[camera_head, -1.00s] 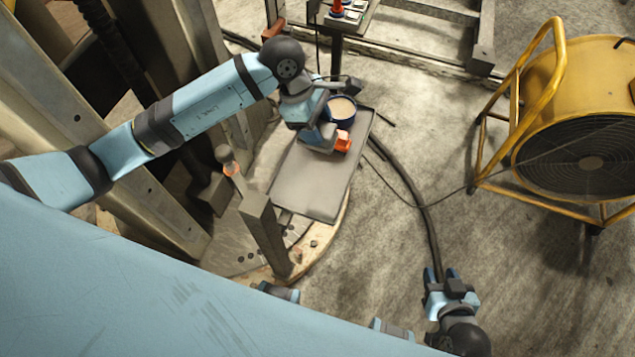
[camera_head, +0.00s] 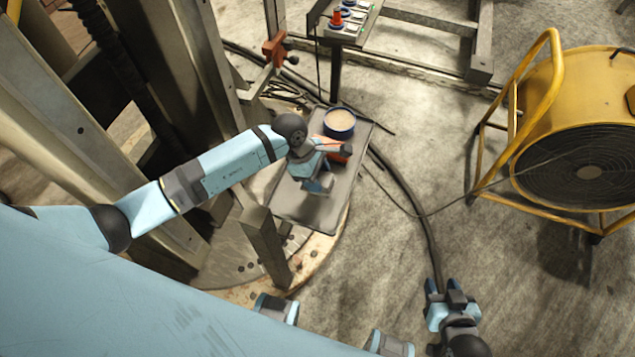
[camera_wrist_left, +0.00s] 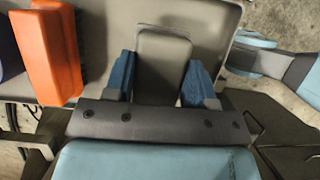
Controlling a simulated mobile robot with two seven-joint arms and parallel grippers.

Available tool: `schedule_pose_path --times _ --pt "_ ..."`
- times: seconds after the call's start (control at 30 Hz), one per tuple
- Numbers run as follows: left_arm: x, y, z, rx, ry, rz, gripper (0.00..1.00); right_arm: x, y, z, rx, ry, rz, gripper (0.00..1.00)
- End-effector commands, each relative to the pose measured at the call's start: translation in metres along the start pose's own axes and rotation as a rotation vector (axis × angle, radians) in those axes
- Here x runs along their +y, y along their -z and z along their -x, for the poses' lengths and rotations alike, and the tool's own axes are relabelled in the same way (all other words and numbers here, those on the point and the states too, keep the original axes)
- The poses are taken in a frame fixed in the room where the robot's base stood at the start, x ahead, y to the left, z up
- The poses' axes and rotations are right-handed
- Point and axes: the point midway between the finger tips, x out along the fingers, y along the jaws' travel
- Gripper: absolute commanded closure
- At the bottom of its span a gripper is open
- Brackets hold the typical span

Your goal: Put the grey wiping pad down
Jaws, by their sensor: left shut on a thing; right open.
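The grey wiping pad (camera_wrist_left: 163,62) shows in the left wrist view between the two blue fingers of my left gripper (camera_wrist_left: 160,88), which is shut on it. The grey tray (camera_wrist_left: 110,32) lies behind the pad; I cannot tell whether the pad touches it. In the head view my left gripper (camera_head: 318,183) is over the middle of the grey tray (camera_head: 300,212), and the arm and gripper mostly hide the pad there. My right gripper (camera_head: 450,294) is open and empty, apart from the tray, above the floor at the lower right.
A blue tub (camera_head: 340,124) with beige contents stands at the tray's far end. An orange block (camera_head: 336,149) lies between tub and gripper. A grey post (camera_head: 264,245) stands beside the tray's near left. A yellow fan (camera_head: 575,130) stands on the right; a cable crosses the floor.

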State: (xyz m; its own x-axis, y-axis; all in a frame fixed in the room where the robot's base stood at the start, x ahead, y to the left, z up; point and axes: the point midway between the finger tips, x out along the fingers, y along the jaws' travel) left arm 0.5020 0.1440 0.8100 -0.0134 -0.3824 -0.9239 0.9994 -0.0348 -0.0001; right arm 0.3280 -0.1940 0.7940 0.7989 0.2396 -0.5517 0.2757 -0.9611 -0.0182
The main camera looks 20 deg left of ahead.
Motion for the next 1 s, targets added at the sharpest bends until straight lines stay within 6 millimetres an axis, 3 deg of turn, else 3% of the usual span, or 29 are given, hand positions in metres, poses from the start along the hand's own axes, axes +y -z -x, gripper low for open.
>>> schedule_pose_path --times 0.3,0.53,0.57,0.67,1.0 --pt "0.000 0.016 -0.038 0.001 0.001 0.002 0.76 0.000 0.003 0.002 0.002 0.001 0.000 0.57" --pt "-0.001 0.017 -0.041 0.001 0.001 0.001 0.75 -0.001 0.005 0.002 0.006 0.001 0.000 0.57" --pt "-0.001 0.017 -0.041 0.001 0.001 0.001 0.45 -0.001 0.005 0.002 0.006 0.001 0.000 0.57" --pt "-0.001 0.017 -0.041 0.001 0.001 0.001 0.24 -0.001 0.005 0.002 0.005 0.002 0.000 0.57" --pt "-0.001 0.017 -0.043 -0.001 0.001 0.002 0.24 -0.001 0.002 0.001 0.001 0.002 0.000 0.57"
